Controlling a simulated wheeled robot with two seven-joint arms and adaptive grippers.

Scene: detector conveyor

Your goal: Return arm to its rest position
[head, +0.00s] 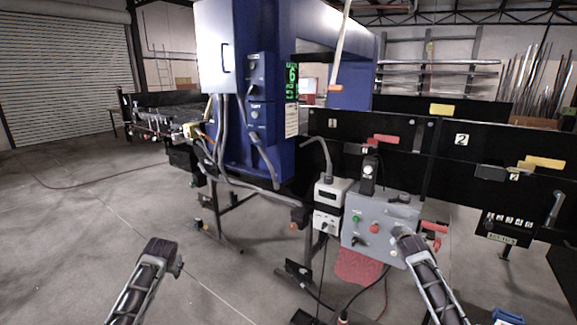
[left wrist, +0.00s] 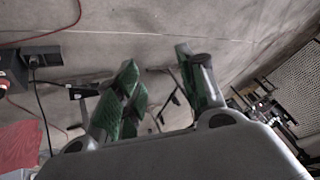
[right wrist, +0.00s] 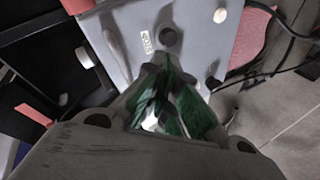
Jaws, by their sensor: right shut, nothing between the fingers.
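My left gripper (head: 162,248) is in the lower left of the head view, over bare floor and away from the conveyor. In the left wrist view its green-padded fingers (left wrist: 157,62) are apart with nothing between them. My right gripper (head: 404,236) is in front of the grey control panel (head: 352,240) in the head view. In the right wrist view its fingers (right wrist: 163,68) are shut and empty, their tips close to the panel face (right wrist: 190,25). I cannot tell whether they touch it. The panel has a green button (head: 357,217) and a red button (head: 374,228).
The blue detector housing (head: 270,130) stands behind the panel, with the black conveyor side (head: 420,150) running right. A small white box (head: 332,192) sits left of the panel. Cables hang below. The floor (head: 90,230) at left is clear.

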